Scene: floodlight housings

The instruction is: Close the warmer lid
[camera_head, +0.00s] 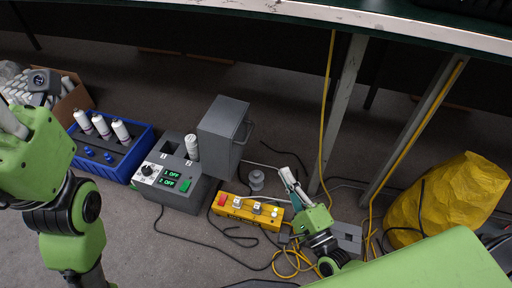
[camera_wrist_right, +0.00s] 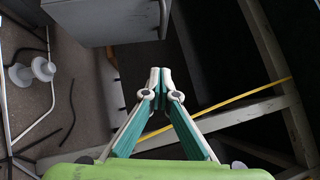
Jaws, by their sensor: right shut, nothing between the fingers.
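The grey warmer (camera_head: 200,190) stands on the floor left of centre in the head view, with a dial, two green "OFF" displays and wells marked 1 and 2. Its grey lid (camera_head: 222,130) stands upright, open, with a bar handle (camera_head: 246,136) on its right side. A white bottle (camera_head: 192,147) is in well 2. In the right wrist view the lid (camera_wrist_right: 105,22) shows at the top, cut off, with its handle (camera_wrist_right: 164,14). My right gripper (camera_head: 284,172) (camera_wrist_right: 160,72) is shut and empty, right of the lid and apart from it. My left gripper (camera_head: 12,122) is partly cut off.
A blue tray (camera_head: 120,174) with white bottles is left of the warmer. A yellow control box (camera_head: 236,208) and grey spool (camera_head: 257,180) lie between warmer and right gripper. Cables cross the floor. A yellow bag (camera_head: 450,205) and bench legs (camera_head: 343,110) are at right.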

